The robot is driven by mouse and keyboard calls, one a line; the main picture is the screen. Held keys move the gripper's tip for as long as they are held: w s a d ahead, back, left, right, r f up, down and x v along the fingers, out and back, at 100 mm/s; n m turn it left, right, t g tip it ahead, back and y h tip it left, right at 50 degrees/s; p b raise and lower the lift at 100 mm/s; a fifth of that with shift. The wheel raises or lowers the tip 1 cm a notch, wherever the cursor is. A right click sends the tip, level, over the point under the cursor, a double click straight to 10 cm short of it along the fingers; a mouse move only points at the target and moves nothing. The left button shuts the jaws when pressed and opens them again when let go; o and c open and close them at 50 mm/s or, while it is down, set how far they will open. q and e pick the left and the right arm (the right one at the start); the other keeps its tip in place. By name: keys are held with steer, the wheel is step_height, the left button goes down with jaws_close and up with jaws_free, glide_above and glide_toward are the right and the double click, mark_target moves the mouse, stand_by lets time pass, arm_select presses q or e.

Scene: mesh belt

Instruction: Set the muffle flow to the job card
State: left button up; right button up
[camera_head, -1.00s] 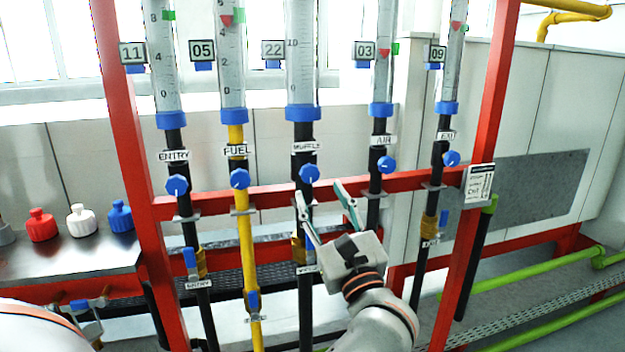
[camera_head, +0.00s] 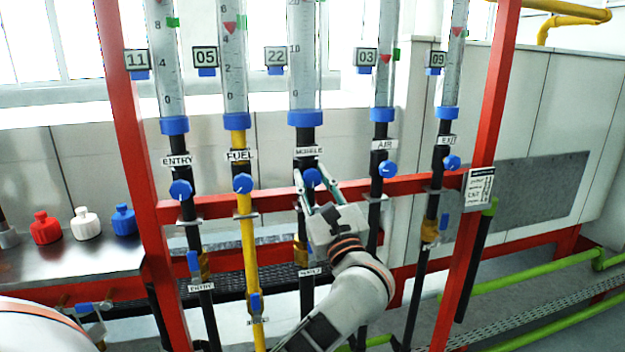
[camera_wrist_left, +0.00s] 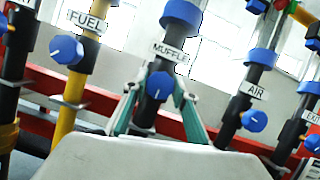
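The blue MUFFLE knob (camera_head: 312,177) sits on the black pipe below the clear muffle flow tube (camera_head: 301,60), third from left. A MUFFLE label (camera_head: 309,152) is above the knob, and a tag reading 22 (camera_head: 276,57) is beside the tube. My left gripper (camera_head: 310,170) is open, with one finger on each side of this knob. The left wrist view shows the knob (camera_wrist_left: 158,86) between the two green-grey fingers, with small gaps; contact cannot be told. The job card (camera_head: 479,186) hangs on the right red post, too small to read. My right gripper is not in view.
ENTRY (camera_head: 181,189), FUEL (camera_head: 243,183), AIR (camera_head: 388,169) and EXIT (camera_head: 452,163) knobs stand on neighbouring pipes. A red cross rail (camera_head: 416,183) runs behind the pipes. Red, white and blue bottles stand on a steel bench (camera_head: 75,265) at left.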

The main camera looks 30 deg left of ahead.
arm_select(q)
steer(key=shift+w+f+n+g+b, duration=0.1)
steer(key=shift+f+n+g+b, duration=0.25)
steer(key=shift+n+b, duration=0.6)
steer(key=shift+r+n+g+b, duration=0.1)
steer(key=shift+n+g+b, duration=0.2)
steer(key=shift+n, duration=0.15)
steer(key=shift+r+y, duration=0.1)
steer(key=shift+y, duration=0.2)
steer(key=shift+r, duration=0.2)
steer(key=o, duration=1.1)
steer(key=v, duration=1.2)
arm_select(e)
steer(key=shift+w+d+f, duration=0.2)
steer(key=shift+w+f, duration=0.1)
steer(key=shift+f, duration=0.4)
